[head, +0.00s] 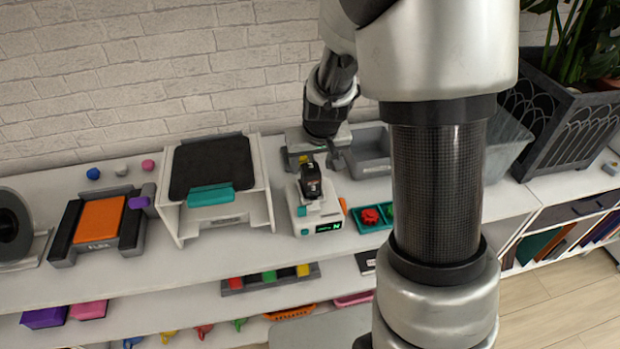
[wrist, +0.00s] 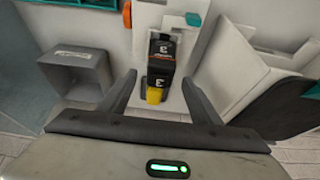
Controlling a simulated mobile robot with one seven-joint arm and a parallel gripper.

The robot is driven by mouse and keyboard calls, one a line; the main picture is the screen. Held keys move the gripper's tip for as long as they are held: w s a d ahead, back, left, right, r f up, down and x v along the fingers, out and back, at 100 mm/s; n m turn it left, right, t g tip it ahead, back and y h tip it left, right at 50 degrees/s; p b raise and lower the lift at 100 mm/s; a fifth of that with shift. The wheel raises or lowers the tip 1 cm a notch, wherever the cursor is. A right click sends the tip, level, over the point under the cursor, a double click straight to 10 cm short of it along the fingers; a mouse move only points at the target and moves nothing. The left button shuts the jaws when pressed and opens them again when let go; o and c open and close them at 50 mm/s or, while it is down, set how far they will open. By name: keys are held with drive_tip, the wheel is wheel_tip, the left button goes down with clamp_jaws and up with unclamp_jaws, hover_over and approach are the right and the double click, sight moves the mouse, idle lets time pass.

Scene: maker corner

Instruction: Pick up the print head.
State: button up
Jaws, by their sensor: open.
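The print head appears to be the black block (head: 310,178) with pale markings and a yellow end. It sits on a small white device (head: 322,215) with a green-lit display. In the wrist view the black block (wrist: 161,52) lies between my two fingers, its yellow end (wrist: 155,95) towards my palm. My gripper (wrist: 159,84) is open, one finger on each side, and I see gaps between the fingers and the block. In the head view my gripper (head: 315,147) is above and behind the device; its fingertips are hard to make out.
A white stand with a dark plate (head: 212,165) is close on the left. A grey open bin (head: 368,152) is behind on the right, and a teal tray with a red part (head: 371,216) is at the right. An orange-topped unit (head: 100,219) stands farther left.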

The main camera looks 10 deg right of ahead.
sight(311, 169)
drive_tip(key=x, duration=0.3)
drive_tip(key=shift+w+f, duration=0.1)
drive_tip(key=shift+f, duration=0.25)
drive_tip(key=c, duration=1.3)
wheel_tip(311, 169, up, 10)
drive_tip(key=shift+r+p, duration=0.1)
drive_tip(key=shift+p, duration=0.55)
